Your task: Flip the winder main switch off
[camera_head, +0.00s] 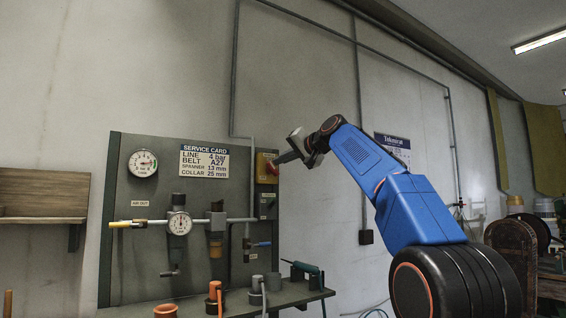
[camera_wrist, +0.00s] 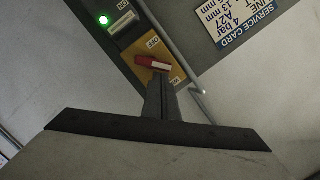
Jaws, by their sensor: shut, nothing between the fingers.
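The winder main switch is a yellow plate (camera_wrist: 178,74) with a red handle (camera_wrist: 149,62) on it. In the wrist view the handle lies roughly crosswise, just below a small label that seems to read OFF (camera_wrist: 152,42). In the head view the yellow plate (camera_head: 262,165) sits at the right edge of the dark panel. My gripper (camera_wrist: 160,80) is shut and empty, its fingertips right at the handle; I cannot tell whether they touch it. In the head view my gripper (camera_head: 279,160) reaches the plate from the right. A green lamp (camera_wrist: 103,20) glows beside the switch.
The service card (camera_head: 204,162) and a round gauge (camera_head: 143,163) are on the panel left of the switch. A horizontal pipe (camera_head: 240,220) with another gauge (camera_head: 180,223) runs below. A thin conduit (camera_wrist: 160,28) passes close beside the switch plate.

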